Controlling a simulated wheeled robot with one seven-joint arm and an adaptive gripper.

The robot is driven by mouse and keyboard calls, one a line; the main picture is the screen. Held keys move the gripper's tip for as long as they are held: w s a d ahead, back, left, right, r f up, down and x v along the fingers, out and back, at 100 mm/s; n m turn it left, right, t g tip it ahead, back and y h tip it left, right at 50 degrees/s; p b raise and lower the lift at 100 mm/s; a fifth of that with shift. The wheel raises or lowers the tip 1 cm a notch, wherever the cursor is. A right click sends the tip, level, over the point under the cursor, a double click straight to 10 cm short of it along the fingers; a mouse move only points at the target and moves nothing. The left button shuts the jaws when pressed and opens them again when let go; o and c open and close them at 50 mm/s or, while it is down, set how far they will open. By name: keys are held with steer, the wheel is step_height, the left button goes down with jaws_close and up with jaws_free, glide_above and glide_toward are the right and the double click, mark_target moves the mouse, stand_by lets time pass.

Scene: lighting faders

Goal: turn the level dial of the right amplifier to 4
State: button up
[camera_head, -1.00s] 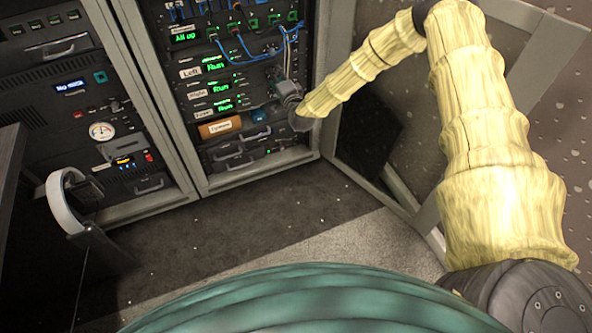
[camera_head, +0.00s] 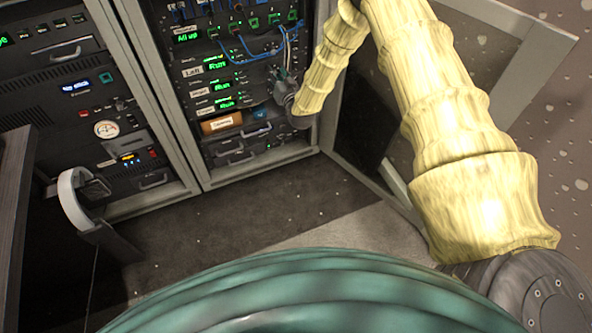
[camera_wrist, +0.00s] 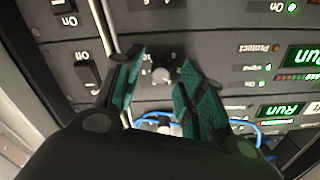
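A small round grey dial (camera_wrist: 161,76) with printed numbers around it shows upside down in the wrist view. My gripper (camera_wrist: 161,62) is open, with one green-padded finger on each side of the dial; gaps show between the pads and the dial. In the head view my gripper (camera_head: 282,84) is at the right side of the amplifier stack, and my arm hides the dial there. The amplifier labelled Right (camera_head: 199,91) has a green Run display (camera_head: 222,87). I cannot tell from the wrist view which amplifier the dial belongs to, nor its setting.
Rocker switches (camera_wrist: 88,72) sit left of the dial in the wrist view. Blue cables (camera_head: 262,54) hang above the amplifiers. An open rack door (camera_head: 360,130) stands to the right. A second rack (camera_head: 75,120) stands left. The floor (camera_head: 260,205) before the racks is clear.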

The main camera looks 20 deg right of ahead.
steer(key=s+n+p, duration=0.1)
steer(key=s+n, duration=0.3)
steer(key=s, duration=0.7)
steer(key=s+a+f+g+b, duration=0.2)
steer(key=s+f+g, duration=0.2)
steer(key=s+f, duration=0.5)
steer(key=s+a+f+g+b, duration=0.1)
steer(key=s+f+g, duration=0.2)
steer(key=s+f, duration=0.6)
steer(key=shift+s+a+f+g+b, duration=0.2)
steer(key=shift+a+f+g+b, duration=0.2)
steer(key=w+d+r+t+h+p, duration=0.15)
steer(key=w+r+t, duration=0.25)
steer(key=w+r, duration=0.5)
steer(key=w+d+r+t+y, duration=0.15)
steer(key=w+r+t, duration=0.25)
steer(key=w+r, duration=0.6)
steer(key=shift+n+h, duration=0.4)
steer(key=shift+h, duration=0.1)
steer(key=w, duration=0.3)
steer(key=w+b, duration=0.1)
steer(key=w, duration=0.5)
steer(key=shift+w+d+f, duration=0.15)
steer(key=shift+w+d, duration=0.15)
steer(key=shift+w, duration=0.1)
steer(key=shift+c, duration=0.4)
